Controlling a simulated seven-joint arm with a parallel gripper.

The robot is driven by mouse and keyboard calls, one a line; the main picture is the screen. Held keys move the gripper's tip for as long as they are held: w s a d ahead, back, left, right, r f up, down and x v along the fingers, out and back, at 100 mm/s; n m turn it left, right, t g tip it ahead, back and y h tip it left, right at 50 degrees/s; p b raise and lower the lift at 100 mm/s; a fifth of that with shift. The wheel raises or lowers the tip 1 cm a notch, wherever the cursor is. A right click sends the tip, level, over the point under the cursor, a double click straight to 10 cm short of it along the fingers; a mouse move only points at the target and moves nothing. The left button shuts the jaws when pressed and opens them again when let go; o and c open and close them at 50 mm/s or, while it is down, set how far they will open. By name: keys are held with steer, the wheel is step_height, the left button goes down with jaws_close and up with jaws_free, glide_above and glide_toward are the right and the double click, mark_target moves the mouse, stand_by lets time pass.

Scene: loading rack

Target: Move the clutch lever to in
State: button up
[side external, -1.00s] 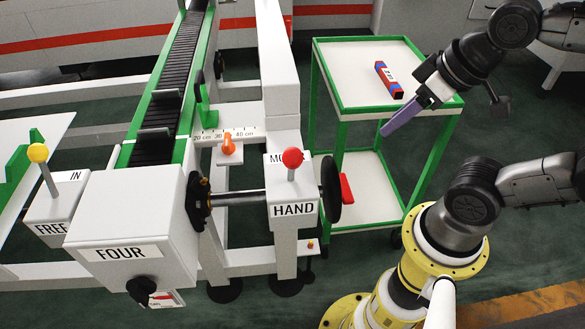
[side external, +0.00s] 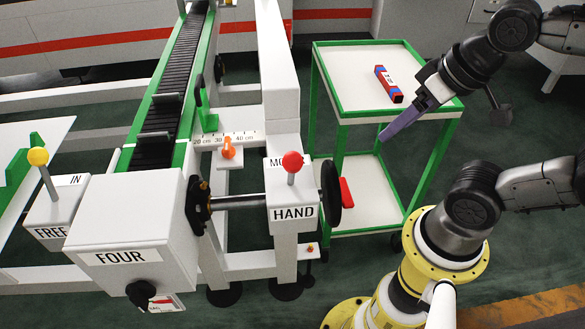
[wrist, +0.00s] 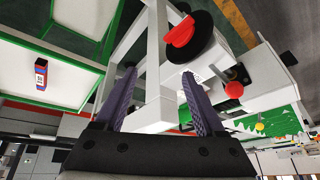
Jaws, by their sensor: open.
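The clutch lever (side external: 45,172) is a grey rod with a yellow ball on top, on a white box (side external: 62,208) at the far left of the side view. The box is marked IN at the back and FREE at the front. The lever leans toward the back left. Its yellow ball also shows small in the wrist view (wrist: 260,127). My gripper (side external: 385,136) has purple fingers and is at the right, beside the green cart, far from the lever. In the wrist view its fingers (wrist: 160,90) are apart with nothing between them.
A red-knobbed lever (side external: 292,162) stands on the HAND box, between my gripper and the clutch lever. A handwheel shaft (side external: 236,201), an orange knob (side external: 228,147) and the FOUR box (side external: 125,235) are nearby. A green cart (side external: 345,112) holds a red and blue block (side external: 388,83).

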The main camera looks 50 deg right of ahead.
step_height(320, 180, up, 4)
steer(key=w+f+m+g, duration=0.1)
steer(key=w+m, duration=0.1)
steer(key=m, duration=0.3)
steer(key=h, duration=0.3)
glide_toward(292, 168)
steer(key=shift+g, duration=0.4)
steer(key=x, duration=0.9)
steer(key=w+d+x, duration=0.1)
steer(key=x, duration=0.3)
steer(key=shift+w+d+r, duration=0.1)
steer(key=shift+w+d, duration=0.05)
steer(key=shift+w, duration=0.05)
jaws_close()
